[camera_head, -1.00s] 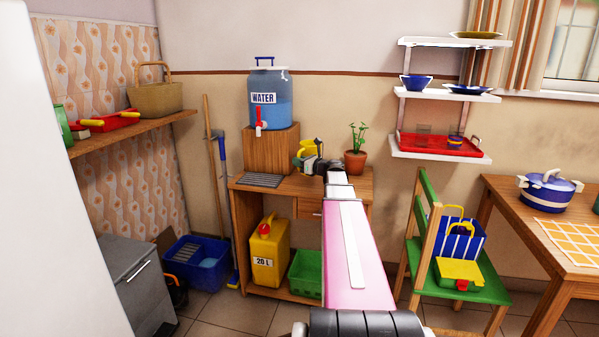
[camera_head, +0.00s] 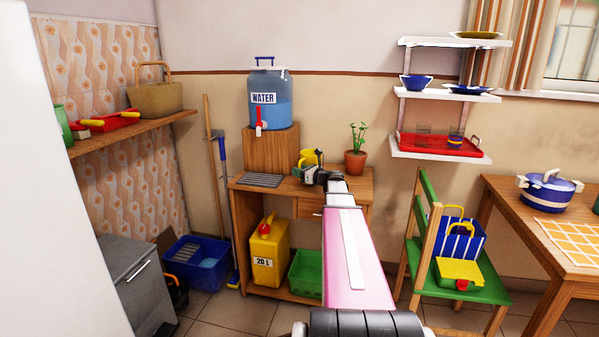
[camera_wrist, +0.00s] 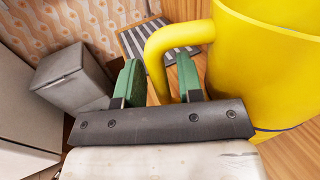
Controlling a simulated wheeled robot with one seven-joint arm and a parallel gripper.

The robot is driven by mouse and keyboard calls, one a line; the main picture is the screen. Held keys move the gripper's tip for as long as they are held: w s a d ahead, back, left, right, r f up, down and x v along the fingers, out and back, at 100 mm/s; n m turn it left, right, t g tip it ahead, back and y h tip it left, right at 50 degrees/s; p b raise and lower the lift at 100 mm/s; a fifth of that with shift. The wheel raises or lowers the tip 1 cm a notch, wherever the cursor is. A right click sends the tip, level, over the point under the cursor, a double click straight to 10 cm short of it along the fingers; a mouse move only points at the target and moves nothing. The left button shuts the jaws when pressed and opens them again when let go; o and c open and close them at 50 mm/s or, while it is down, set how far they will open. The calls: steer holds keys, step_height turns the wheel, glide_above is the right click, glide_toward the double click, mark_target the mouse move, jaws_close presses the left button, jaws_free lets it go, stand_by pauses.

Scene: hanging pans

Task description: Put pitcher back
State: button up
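The yellow pitcher (camera_head: 307,157) is at the wooden stand's top, just right of the wooden block under the water dispenser. My gripper (camera_head: 316,176) is in front of it and partly hides it. In the wrist view the pitcher (camera_wrist: 262,85) fills the upper right, and its handle (camera_wrist: 160,62) passes between the green fingers of my gripper (camera_wrist: 160,80).
The wooden stand (camera_head: 268,191) bears a grey drain grate (camera_head: 262,180), a potted plant (camera_head: 356,158) to the right, and a wooden block (camera_head: 271,149) under the water dispenser (camera_head: 270,100). A green chair (camera_head: 425,220) stands at right.

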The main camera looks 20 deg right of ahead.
steer(key=shift+r, duration=0.1)
steer(key=shift+s+d, duration=0.15)
steer(key=shift+s, duration=0.05)
steer(key=v, duration=1.1)
steer(key=s+a+f+n+g+h, duration=0.1)
steer(key=s+a+f+n+g, duration=0.35)
steer(key=a+f+n, duration=0.5)
steer(key=s+a+f+n+g+h, duration=0.1)
steer(key=s+a+f+n+g, duration=0.35)
steer(key=a, duration=0.75)
steer(key=s+a+f+n+g+h, duration=0.6)
steer(key=s+f+n, duration=0.5)
steer(key=n, duration=0.4)
steer(key=shift+s+a+f+h, duration=0.35)
steer(key=shift+a+h, duration=0.2)
steer(key=shift+h, duration=0.35)
